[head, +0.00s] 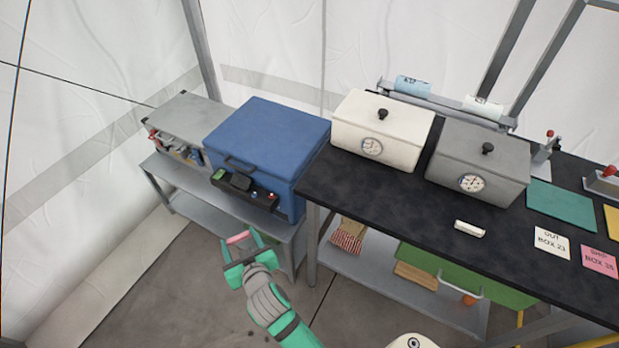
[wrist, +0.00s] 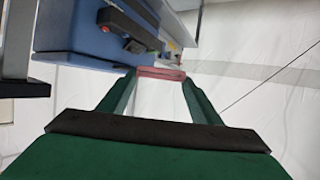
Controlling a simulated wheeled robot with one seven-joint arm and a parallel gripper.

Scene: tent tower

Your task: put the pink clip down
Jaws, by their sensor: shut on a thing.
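The pink clip (head: 238,238) is a small pink bar held between the fingertips of my gripper (head: 239,247). In the wrist view the clip (wrist: 160,73) spans between the two green fingers of my gripper (wrist: 158,80). My gripper is shut on it, in the air in front of the blue box and the low grey bench. The clip appears clear of any surface in the head view.
A blue box (head: 268,140) with a control panel stands on the low grey bench (head: 180,187). The black table (head: 400,190) to the right holds a white box (head: 380,130), a grey box (head: 478,160), a white block (head: 469,229) and cards. Its front left top is bare.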

